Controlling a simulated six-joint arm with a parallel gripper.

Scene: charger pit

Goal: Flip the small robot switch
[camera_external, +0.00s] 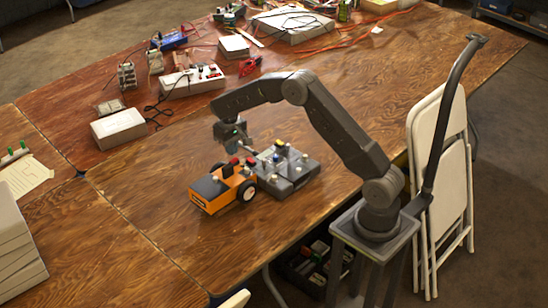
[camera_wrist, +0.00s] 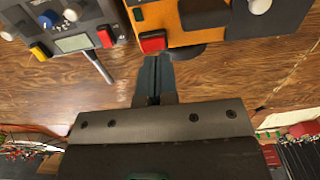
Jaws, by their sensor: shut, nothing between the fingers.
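The small robot (camera_external: 213,190) is an orange and black box with wheels, standing on the wooden table. In the wrist view its orange body (camera_wrist: 175,18) fills the top middle and right, with a red rocker switch (camera_wrist: 153,41) at its near edge. My gripper (camera_external: 238,147) is over the table behind the small robot and the grey box. In the wrist view my gripper (camera_wrist: 152,60) is shut and empty, with the fingertips just below the red switch in the picture. I cannot tell if they touch it.
A grey control box (camera_external: 289,173) with knobs and buttons stands right beside the small robot; it also shows in the wrist view (camera_wrist: 100,12), with a metal lever (camera_wrist: 97,67) sticking out. A white box (camera_external: 118,129) and cluttered electronics lie farther back.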

